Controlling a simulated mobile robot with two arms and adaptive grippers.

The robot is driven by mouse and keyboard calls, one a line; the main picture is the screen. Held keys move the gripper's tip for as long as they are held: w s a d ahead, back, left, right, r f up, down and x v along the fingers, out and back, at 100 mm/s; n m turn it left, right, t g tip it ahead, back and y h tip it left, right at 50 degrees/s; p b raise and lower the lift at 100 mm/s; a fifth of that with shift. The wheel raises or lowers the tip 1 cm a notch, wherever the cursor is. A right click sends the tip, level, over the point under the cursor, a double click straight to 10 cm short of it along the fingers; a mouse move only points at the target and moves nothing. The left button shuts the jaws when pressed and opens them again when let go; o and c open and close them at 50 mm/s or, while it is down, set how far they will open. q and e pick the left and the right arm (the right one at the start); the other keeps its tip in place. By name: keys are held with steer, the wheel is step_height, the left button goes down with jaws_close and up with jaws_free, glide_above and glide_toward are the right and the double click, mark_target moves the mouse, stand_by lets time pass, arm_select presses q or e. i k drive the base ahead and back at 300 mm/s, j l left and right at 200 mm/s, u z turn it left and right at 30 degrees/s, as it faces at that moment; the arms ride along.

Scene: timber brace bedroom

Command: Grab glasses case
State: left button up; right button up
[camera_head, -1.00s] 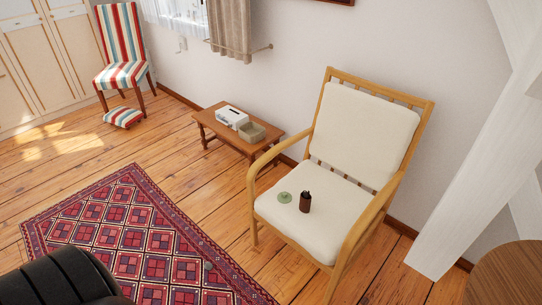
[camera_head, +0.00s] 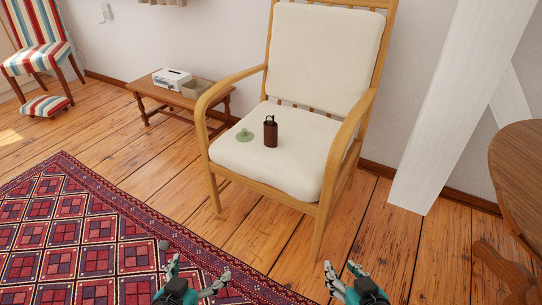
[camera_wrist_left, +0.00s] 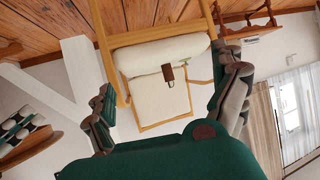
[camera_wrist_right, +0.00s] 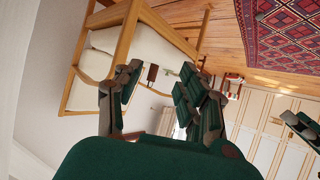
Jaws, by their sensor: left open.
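A dark brown upright case with a black loop on top, which I take for the glasses case (camera_head: 270,132), stands on the cream seat cushion of the wooden armchair (camera_head: 222,171). It also shows in the left wrist view (camera_wrist_left: 168,73) and in the right wrist view (camera_wrist_right: 152,73). My left gripper (camera_head: 197,275) is open and empty, low in the head view in front of the chair. My right gripper (camera_head: 342,272) is also open and empty, low and further right. Both are well apart from the case.
A small green lidded item (camera_head: 245,135) sits left of the case on the seat. The chair's wooden armrests (camera_head: 346,130) flank it. A low table (camera_head: 190,103) with boxes stands left, a round wooden table (camera_head: 520,165) right. A patterned rug (camera_head: 90,240) covers the floor at left.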

mark_target(270, 133)
steer(key=i+l+z, duration=0.1)
steer(key=i+z, duration=0.35)
steer(key=i+j+z, duration=0.1)
steer(key=i+z, duration=0.3)
steer(key=i, duration=0.1)
